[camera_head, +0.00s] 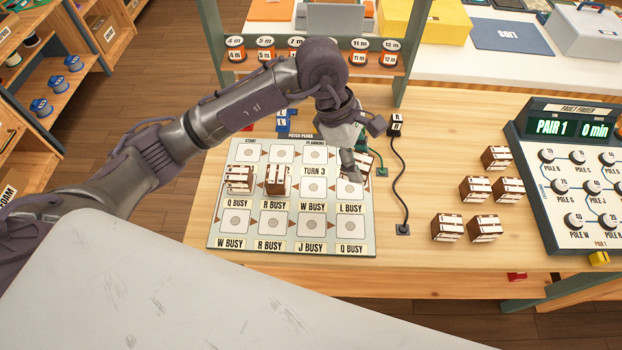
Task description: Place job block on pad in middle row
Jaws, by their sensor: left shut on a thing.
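My left gripper (352,172) is over the right end of the patch plans board (216,240), near the right pad of the middle row (349,187). The third pad of that row (313,187) is bare. Several more job blocks (475,189) stand on the table to the right. My right gripper is not in view.
A black plug (396,123) has a cable to a socket (403,230). A green socket (382,172) is close to my left gripper. The fault finder panel (560,190) stands at the right. A shelf with wire spools (265,50) is behind the board.

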